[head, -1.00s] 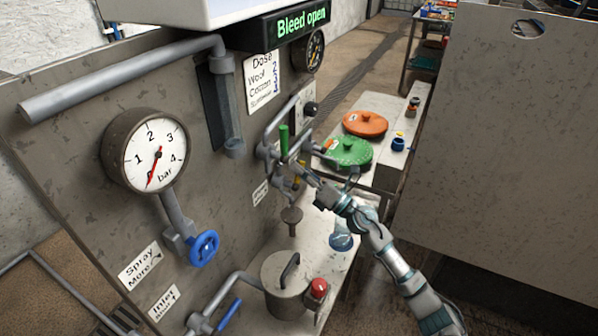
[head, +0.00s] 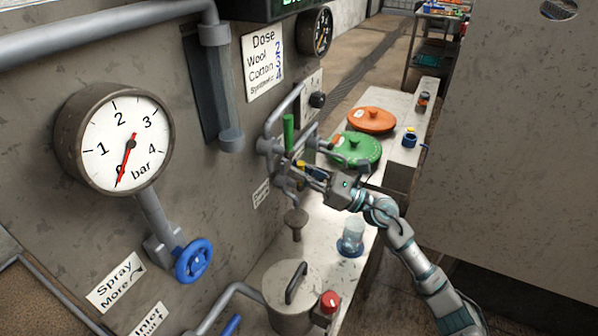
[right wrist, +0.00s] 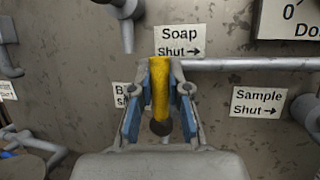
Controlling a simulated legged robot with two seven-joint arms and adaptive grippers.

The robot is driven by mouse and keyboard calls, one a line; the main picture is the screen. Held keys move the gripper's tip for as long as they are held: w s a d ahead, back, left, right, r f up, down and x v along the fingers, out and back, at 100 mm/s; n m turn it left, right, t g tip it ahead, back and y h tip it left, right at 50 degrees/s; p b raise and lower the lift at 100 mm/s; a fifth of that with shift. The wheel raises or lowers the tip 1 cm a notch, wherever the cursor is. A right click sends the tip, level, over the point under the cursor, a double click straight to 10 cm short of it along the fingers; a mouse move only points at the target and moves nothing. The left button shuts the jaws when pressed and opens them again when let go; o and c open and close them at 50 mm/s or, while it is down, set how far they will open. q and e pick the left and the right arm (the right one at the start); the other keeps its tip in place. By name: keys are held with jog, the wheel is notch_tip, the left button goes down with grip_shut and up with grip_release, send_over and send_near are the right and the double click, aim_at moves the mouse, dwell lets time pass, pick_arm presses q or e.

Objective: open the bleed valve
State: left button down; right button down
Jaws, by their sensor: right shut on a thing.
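My right gripper (head: 308,174) reaches in from the right to the pipes on the panel. It is shut on a yellow handle (right wrist: 160,88), which stands upright between its two fingers in the right wrist view (right wrist: 161,112). A "Soap Shut" label (right wrist: 181,41) is just above the handle. Another label is mostly hidden behind the left finger, so I cannot read it. A green handle (head: 289,132) stands upright on the pipes just above the gripper. I cannot tell from a readable label which handle is the bleed valve. My left gripper is not in view.
A pressure gauge (head: 120,143) reads near 0 above a blue handwheel (head: 194,261). A lidded pot (head: 290,297) with a red knob, a glass jar (head: 352,237), and green (head: 357,148) and orange lids (head: 371,119) occupy the bench. A large grey panel (head: 515,160) stands at right.

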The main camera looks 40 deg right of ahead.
jog(key=shift+w+a+f, duration=0.1)
jog(key=shift+f, duration=0.4)
jog(key=c, duration=1.2)
grip_release()
jog(key=shift+o, duration=0.4)
jog(key=shift+w, duration=0.15)
jog(key=shift+r, duration=0.25)
jog(key=shift+s, duration=0.2)
jog(key=shift+s+d+f, duration=0.1)
jog(key=shift+s+d, duration=0.05)
jog(key=shift+d, duration=0.1)
jog(key=v, duration=1.1)
jog(key=shift+d, duration=0.25)
jog(key=shift+s+f, duration=0.1)
jog(key=shift+f, duration=0.05)
